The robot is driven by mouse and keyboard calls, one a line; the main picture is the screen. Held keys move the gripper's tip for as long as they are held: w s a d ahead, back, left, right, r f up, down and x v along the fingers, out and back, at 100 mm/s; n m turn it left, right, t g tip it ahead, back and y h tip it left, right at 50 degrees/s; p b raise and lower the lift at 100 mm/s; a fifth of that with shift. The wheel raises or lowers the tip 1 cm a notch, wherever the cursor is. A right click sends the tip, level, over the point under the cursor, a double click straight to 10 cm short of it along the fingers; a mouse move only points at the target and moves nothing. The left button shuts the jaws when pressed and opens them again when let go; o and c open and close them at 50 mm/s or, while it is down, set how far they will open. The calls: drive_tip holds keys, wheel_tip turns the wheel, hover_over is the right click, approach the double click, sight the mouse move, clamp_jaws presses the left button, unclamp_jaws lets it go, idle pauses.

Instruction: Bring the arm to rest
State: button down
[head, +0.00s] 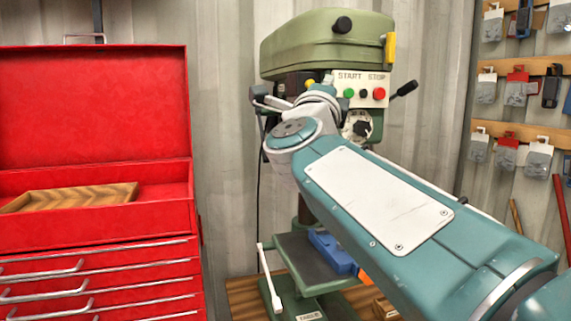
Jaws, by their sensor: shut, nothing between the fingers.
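My arm, teal with a white cover plate, reaches from the lower right corner up to a rounded joint near the middle of the head view. Past that joint only a short grey part shows, in front of the drill press (325,45). My gripper cannot be made out; the arm's far end is hidden or outside the view. The drill press is green, with a START/STOP panel (360,88) and black-knobbed levers. Part of its column and front is hidden behind my arm.
A red tool chest (90,240) stands open at the left, with a wooden tray (70,195) in it. A blue vise (332,252) is on the drill press table (300,262). Wooden racks (520,68) with hanging packs line the right wall. Bare wall shows between chest and press.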

drive_tip(key=s+a+f+n+g+y, duration=0.1)
drive_tip(key=s+f+n+g+y, duration=0.4)
drive_tip(key=f+n, duration=0.55)
drive_tip(key=s+f+n+g+y, duration=0.2)
drive_tip(key=s+f+n+y, duration=0.2)
drive_tip(key=f+n+y, duration=0.45)
drive_tip(key=s+d+f+n+g+h, duration=0.1)
drive_tip(key=s+d+f+g+h, duration=0.1)
drive_tip(key=s+f, duration=0.3)
drive_tip(key=s+d+f+n+g+h, duration=0.1)
drive_tip(key=s+d+f+n+g, duration=0.1)
drive_tip(key=s+f, duration=0.4)
drive_tip(key=s+d+f+n+g+h, duration=0.2)
drive_tip(key=s+f+g, duration=0.3)
drive_tip(key=f, duration=0.9)
drive_tip(key=shift+s+d+h, duration=0.35)
drive_tip(key=shift+s+d, duration=0.4)
drive_tip(key=shift+f, duration=0.1)
